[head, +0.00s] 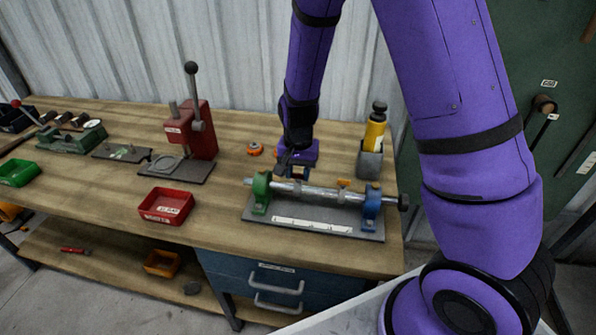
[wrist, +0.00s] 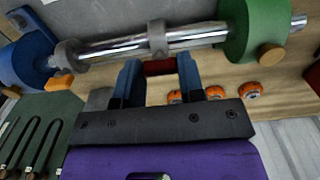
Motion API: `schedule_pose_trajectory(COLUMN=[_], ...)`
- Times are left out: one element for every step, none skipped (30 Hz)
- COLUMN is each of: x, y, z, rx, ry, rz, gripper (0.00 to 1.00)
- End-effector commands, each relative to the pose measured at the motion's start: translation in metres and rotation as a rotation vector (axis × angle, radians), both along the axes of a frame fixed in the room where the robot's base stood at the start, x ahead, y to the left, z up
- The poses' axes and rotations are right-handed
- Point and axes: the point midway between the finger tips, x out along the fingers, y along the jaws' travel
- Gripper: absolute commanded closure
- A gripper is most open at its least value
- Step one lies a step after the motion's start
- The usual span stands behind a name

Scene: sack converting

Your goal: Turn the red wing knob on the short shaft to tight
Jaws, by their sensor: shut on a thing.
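In the wrist view, the short shaft (wrist: 200,37) is a bright metal bar running between a green block and a blue block. A grey collar (wrist: 157,38) sits around its middle. The red wing knob (wrist: 160,67) is just below the collar, between the two blue fingertips of my gripper (wrist: 160,74). My gripper is shut on it, and the fingers cover its ends. In the head view, my gripper (head: 297,166) is at the far side of the shaft (head: 307,190), and the red knob is hidden there. The knob's turn angle cannot be told.
The green block (head: 261,192) and blue block (head: 371,203) stand on a grey base plate (head: 262,222). An orange tab (head: 343,182) is near the blue block. A yellow bottle (head: 375,132) stands behind right. A red press (head: 198,130) and red tray (head: 167,206) are left.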

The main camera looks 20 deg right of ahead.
Motion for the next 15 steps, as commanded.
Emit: schedule_pose_trajectory(x=[0.0004,0.0004,0.0004,0.0004,0.0005,0.0004,0.0004,0.0004,0.0004,0.0004,0.0004,0.0004,0.0004,0.0004,0.0002], y=[-0.0001,-0.0001,-0.0001,-0.0001,-0.0002,-0.0001,-0.0001,-0.0001,-0.0001,-0.0001,-0.0001,-0.0001,-0.0001,-0.0001,-0.0002], z=[0.0003,0.0003,0.0003,0.0003,0.0003,0.0003,0.0003,0.0003,0.0003,0.0002,0.0002,0.0003,0.0003,0.0003,0.0002], rx=[0.000,0.000,0.000,0.000,0.000,0.000,0.000,0.000,0.000,0.000,0.000,0.000,0.000,0.000,0.000], ry=[-0.001,-0.001,-0.001,-0.001,-0.001,-0.001,-0.001,-0.001,-0.001,-0.001,-0.001,-0.001,-0.001,-0.001,-0.001], rz=[-0.005,-0.006,-0.007,-0.008,-0.008,-0.008,-0.007,-0.007,-0.007,-0.007,-0.007,-0.007,-0.007,-0.007,-0.006], gripper=[0.88,0.88,0.88,0.88,0.88,0.88,0.88,0.88,0.88,0.88,0.88,0.88,0.57,0.50,0.41])
